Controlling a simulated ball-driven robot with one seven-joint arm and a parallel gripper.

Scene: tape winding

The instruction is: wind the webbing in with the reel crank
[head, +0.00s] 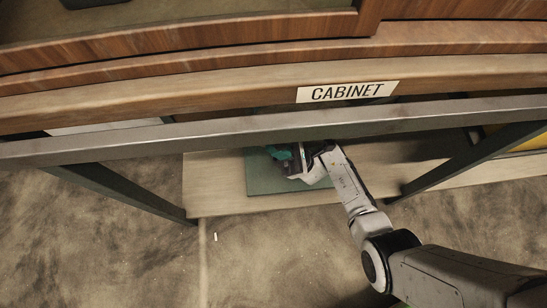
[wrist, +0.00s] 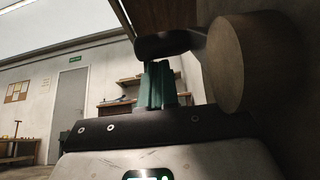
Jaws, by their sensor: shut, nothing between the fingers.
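In the head view my gripper (head: 279,153) is low under the cabinet front, just below the metal rail and over a green mat. In the wrist view its green fingers (wrist: 157,84) are shut together with nothing between them. Close by on the right is a round, tan, drum-like piece (wrist: 232,65) with a dark rounded bar (wrist: 168,45) reaching left above the fingertips. This may be part of the reel and its crank, but I cannot tell for sure. I cannot make out any webbing in either view.
A wooden cabinet with a CABINET label (head: 347,92) is above a metal rail (head: 250,131). Below are a pale low shelf (head: 215,185) and the green mat (head: 262,182). Slanted metal legs (head: 125,192) stand on both sides. The wrist view shows a door (wrist: 67,105) and a workbench (wrist: 18,150) far off.

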